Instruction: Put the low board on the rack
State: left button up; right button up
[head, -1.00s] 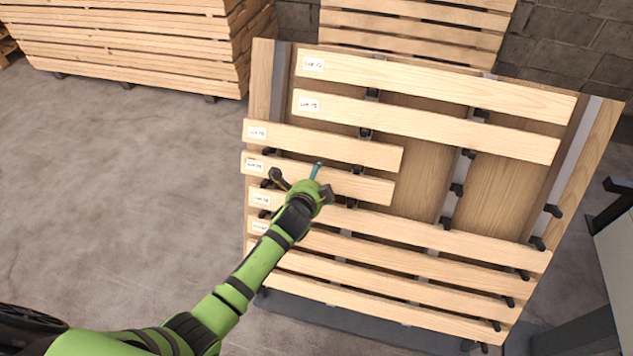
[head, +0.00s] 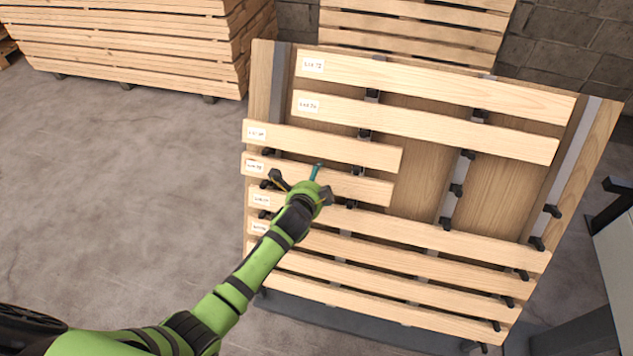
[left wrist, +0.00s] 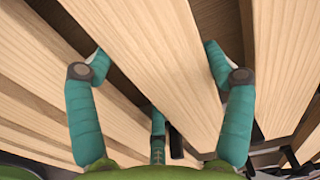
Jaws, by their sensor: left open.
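The rack (head: 420,175) is a leaning wooden panel with grey uprights and black pegs. Pale boards with white labels at their left ends lie across it. The lower of two short boards (head: 370,188) is partly hidden behind my left gripper (head: 303,186). My left gripper is open, at the left half of this board. In the left wrist view, teal fingers stand on both sides of a board (left wrist: 165,70), with gaps visible. I cannot tell from the pictures which board is the low board. My right gripper is not in view.
The upper short board (head: 330,146) lies just above. Two long boards (head: 430,82) span the rack's top and several (head: 400,265) its lower part. Bare panel shows right of the short boards. Board stacks (head: 130,45) stand behind. The floor (head: 120,180) at left is clear.

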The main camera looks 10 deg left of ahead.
pick_arm(q)
jog(key=o, duration=1.2)
jog(key=shift+s, duration=0.1)
jog(key=v, duration=1.2)
